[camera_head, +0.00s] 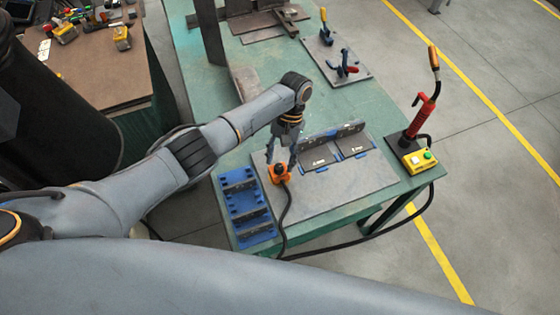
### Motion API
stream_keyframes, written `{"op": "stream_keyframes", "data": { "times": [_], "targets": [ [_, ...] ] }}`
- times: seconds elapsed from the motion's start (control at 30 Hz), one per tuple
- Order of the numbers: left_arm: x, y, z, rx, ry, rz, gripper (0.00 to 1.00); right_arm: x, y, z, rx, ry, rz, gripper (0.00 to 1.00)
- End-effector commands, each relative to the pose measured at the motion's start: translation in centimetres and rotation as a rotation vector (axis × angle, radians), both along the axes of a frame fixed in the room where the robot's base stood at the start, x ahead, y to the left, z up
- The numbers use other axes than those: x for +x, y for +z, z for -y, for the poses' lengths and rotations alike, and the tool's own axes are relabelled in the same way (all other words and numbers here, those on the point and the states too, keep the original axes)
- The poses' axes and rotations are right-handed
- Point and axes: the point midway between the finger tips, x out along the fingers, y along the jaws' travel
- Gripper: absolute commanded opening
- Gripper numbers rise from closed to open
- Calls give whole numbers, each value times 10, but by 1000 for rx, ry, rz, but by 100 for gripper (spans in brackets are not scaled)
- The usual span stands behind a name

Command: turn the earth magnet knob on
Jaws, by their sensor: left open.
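The orange earth magnet (281,175) stands on the grey plate at the front of the green table, with a dark cable running from it toward the front edge. Its knob (279,168) is small and dark, on top, and partly hidden by the fingers; I cannot tell its setting. My left gripper (282,161) points down right above the magnet, open, with its fingers apart around the knob area. I cannot tell whether they touch it. My right gripper is not in view.
A blue rack (245,207) lies left of the plate (327,191). A red torch (421,115) and a yellow button box (419,161) are at the right edge. Clamps (344,66) stand farther back. The plate's front right is clear.

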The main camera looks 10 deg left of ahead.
Motion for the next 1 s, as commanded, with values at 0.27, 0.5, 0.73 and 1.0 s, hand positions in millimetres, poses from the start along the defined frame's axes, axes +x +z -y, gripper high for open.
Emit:
{"op": "stream_keyframes", "data": {
  "times": [0.27, 0.5, 0.73, 1.0],
  "targets": [
    [24, 56, 6, -1, -1, 5, 49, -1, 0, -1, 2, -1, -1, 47],
    [37, 89, 9, -1, -2, 3, 49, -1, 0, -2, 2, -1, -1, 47],
    [40, 97, 9, 0, -1, 0, 49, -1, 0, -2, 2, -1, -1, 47],
    [39, 97, 9, -1, -1, 1, 49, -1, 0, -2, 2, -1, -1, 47]
  ]
}}
